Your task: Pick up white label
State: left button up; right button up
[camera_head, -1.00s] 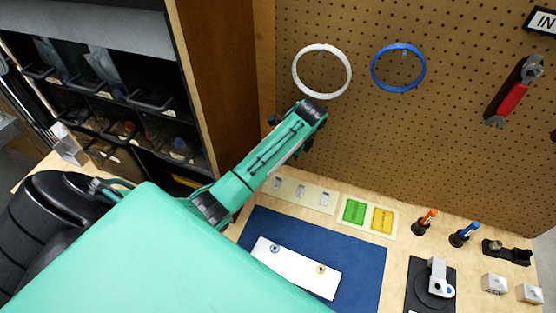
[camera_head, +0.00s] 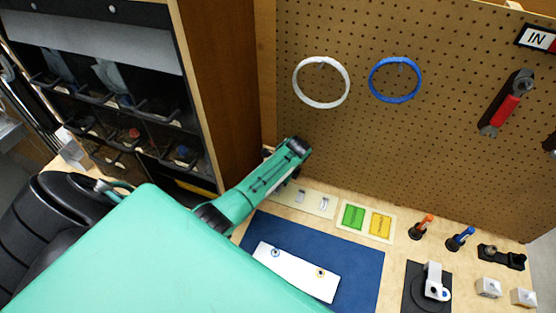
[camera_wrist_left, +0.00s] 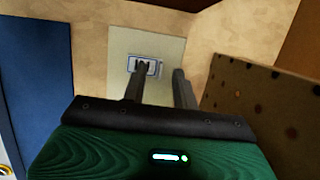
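A cream card (camera_head: 314,208) lies on the wooden bench below the pegboard. Small white labels show on it, one at its middle (camera_head: 301,196) and one at its right (camera_head: 323,204); its left part is hidden by my left arm. In the left wrist view the card (camera_wrist_left: 175,50) shows one white label (camera_wrist_left: 157,63) with dark marks. My left gripper (camera_wrist_left: 162,70) is open, its two fingers pointing at the card. One finger overlaps the label's lower edge in the picture; contact cannot be told. In the head view its fingertips are hidden. My right gripper is not in view.
A card with green (camera_head: 353,215) and yellow (camera_head: 380,225) labels lies to the right. A blue mat (camera_head: 365,265) bears a white plate (camera_head: 300,273). The pegboard (camera_head: 440,120) rises close behind, and a bin cabinet (camera_head: 225,80) stands at left.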

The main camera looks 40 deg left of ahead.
pick_arm(q)
jog(key=shift+a+f, duration=0.15)
jog(key=shift+f, duration=0.35)
jog(key=c, duration=0.6)
grip_shut()
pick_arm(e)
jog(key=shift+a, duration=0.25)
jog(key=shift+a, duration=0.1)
pick_arm(q)
jog(key=shift+r, duration=0.15)
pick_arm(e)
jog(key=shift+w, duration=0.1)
